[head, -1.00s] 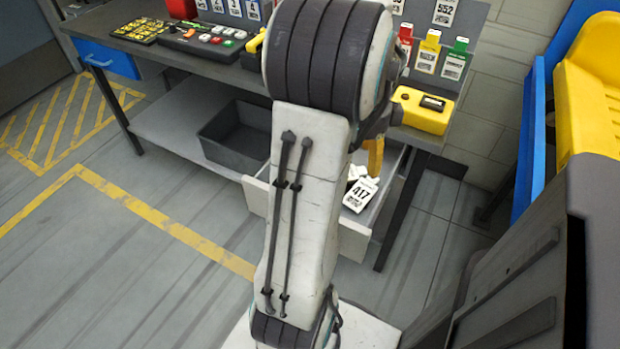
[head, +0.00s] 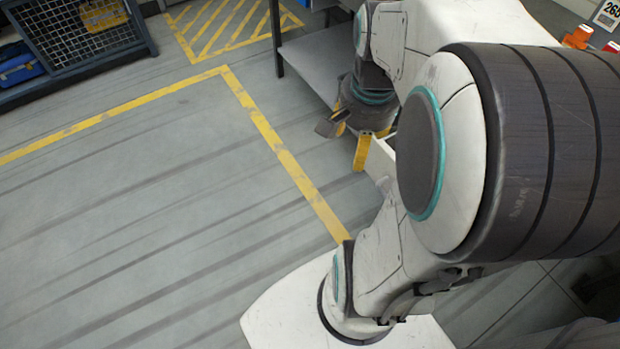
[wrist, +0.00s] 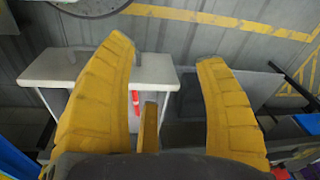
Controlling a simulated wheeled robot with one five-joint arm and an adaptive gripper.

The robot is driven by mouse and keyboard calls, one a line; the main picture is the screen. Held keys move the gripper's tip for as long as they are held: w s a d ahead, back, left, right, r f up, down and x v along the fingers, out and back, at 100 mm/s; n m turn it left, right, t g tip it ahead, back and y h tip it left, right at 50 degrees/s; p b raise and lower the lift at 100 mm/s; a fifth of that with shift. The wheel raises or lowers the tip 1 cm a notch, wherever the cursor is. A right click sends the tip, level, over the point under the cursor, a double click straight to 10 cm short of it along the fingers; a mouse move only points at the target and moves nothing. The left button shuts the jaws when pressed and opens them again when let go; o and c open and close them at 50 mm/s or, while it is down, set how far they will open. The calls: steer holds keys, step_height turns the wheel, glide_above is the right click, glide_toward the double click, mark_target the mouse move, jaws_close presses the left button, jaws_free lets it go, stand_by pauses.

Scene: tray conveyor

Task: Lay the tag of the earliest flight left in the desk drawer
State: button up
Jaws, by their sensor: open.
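My gripper (head: 346,143) is open beside the desk, its yellow fingers pointing down; it also shows in the wrist view (wrist: 167,60), with nothing seen between the fingers close up. A pale corner, apparently of the desk drawer (head: 382,163), shows just right of the fingers, mostly hidden by my arm. In the wrist view a pale drawer-like panel (wrist: 55,66) lies beyond the fingers. A small red and white strip (wrist: 135,98), perhaps a tag, shows past the left finger; I cannot read it. An orange tag (head: 578,37) stands at the upper right of the head view.
A card reading about 260 (head: 607,13) is cut off at the upper right edge. A grey lower shelf (head: 318,62) lies behind the gripper. A mesh-sided rack (head: 80,35) stands at the far left. The floor at left is clear, with yellow lines.

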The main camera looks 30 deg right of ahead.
steer(key=s+a+n+t, duration=0.1)
steer(key=s+a+n, duration=0.1)
steer(key=a+n, duration=1)
steer(key=shift+s+f+n+y, duration=0.35)
steer(key=shift+n+y, duration=0.05)
steer(key=shift+n, duration=0.3)
